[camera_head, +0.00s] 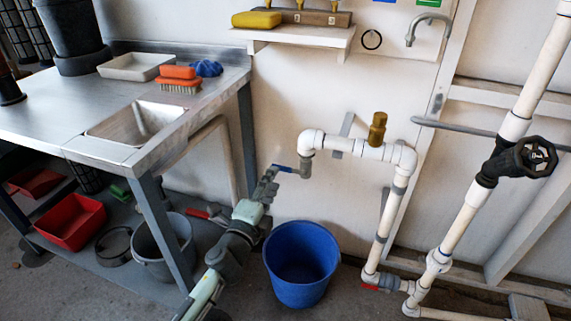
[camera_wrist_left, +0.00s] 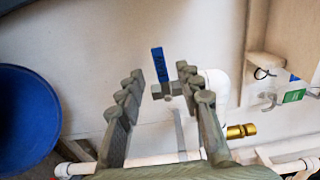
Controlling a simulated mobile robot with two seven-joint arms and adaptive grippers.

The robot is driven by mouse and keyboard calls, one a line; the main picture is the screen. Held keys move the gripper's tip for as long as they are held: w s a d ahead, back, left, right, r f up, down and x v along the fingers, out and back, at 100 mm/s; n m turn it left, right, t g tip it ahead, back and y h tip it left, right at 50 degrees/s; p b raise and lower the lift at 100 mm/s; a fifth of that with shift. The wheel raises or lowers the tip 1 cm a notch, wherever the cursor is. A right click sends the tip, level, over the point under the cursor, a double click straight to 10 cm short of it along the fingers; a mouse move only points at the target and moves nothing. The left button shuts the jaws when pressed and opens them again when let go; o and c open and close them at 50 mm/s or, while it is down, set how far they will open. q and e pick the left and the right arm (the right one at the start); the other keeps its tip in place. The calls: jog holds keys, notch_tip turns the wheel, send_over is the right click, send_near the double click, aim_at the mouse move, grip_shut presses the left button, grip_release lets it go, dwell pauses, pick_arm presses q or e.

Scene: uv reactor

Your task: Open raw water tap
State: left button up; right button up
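A tap with a blue lever handle (camera_head: 283,168) is at the end of the white pipe (camera_head: 345,145) on the wall, left of its brass fitting. My left gripper (camera_head: 270,180) is just left of and below this handle in the head view. In the left wrist view the blue handle (camera_wrist_left: 159,64) shows beyond and between the two spread fingertips of my left gripper (camera_wrist_left: 160,73). The gripper is open with nothing between its fingers, and I see no clear contact with the handle. My right gripper is in neither view.
A blue bucket (camera_head: 302,262) stands on the floor below the tap. A steel sink table (camera_head: 95,115) is on the left. A red-handled valve (camera_head: 382,285) is low on the pipe, and a black handwheel (camera_head: 535,157) is on the right pipe. A shelf (camera_head: 300,36) hangs above.

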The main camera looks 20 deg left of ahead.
aim_at(288, 170)
pick_arm(q)
jog(key=shift+w+d, duration=0.1)
jog(key=shift+w, duration=3.05)
grip_shut()
